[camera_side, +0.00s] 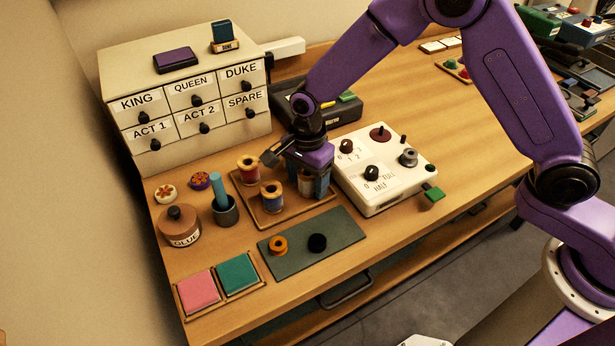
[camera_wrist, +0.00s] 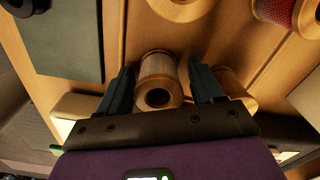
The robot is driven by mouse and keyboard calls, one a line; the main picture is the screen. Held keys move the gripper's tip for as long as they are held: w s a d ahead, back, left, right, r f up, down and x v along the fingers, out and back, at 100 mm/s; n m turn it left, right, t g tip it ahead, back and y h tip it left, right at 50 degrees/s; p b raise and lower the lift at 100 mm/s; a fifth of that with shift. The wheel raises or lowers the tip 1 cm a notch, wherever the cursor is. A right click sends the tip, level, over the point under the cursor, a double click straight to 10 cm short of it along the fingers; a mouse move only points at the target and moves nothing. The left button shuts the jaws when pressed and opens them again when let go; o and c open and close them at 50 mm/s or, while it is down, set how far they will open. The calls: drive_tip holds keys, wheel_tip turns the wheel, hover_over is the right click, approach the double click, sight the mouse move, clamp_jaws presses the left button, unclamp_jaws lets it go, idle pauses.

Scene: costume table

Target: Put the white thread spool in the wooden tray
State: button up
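The wooden tray (camera_side: 276,223) lies left of the white control box in the side view; it holds spools with red thread (camera_side: 248,167) and blue thread (camera_side: 272,194). My gripper (camera_side: 313,185) is low over the tray's right end. In the wrist view, its dark fingers (camera_wrist: 162,92) stand apart on both sides of a pale spool (camera_wrist: 159,66), with a gap visible at the right finger. Its thread looks whitish-tan; I cannot be sure it is the white one. Another spool (camera_wrist: 240,88) is partly hidden behind the right finger. The fingers mostly hide this spot in the side view.
The white control box (camera_side: 383,180) with knobs stands close right of my gripper. A grey-green mat (camera_side: 300,258) with an orange ring and a black ring lies in front. A glue pot (camera_side: 179,227), a cup with a blue stick (camera_side: 224,211) and labelled drawers (camera_side: 190,85) stand left and behind.

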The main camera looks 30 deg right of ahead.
drive_tip(key=shift+s+r, duration=0.1)
wheel_tip(320, 180, up, 12)
idle(0.6)
drive_tip(key=shift+d+r, duration=0.1)
drive_tip(key=s+d+r+n, duration=0.1)
drive_tip(key=s+d+n, duration=1)
drive_tip(key=s+n, duration=0.2)
drive_tip(key=s+d+r+n, duration=0.1)
drive_tip(key=s+d+n, duration=1)
drive_tip(key=s+n, duration=0.2)
drive_tip(key=shift+s+d+r, duration=0.2)
drive_tip(key=shift+s+r, duration=0.1)
drive_tip(key=shift+s, duration=0.9)
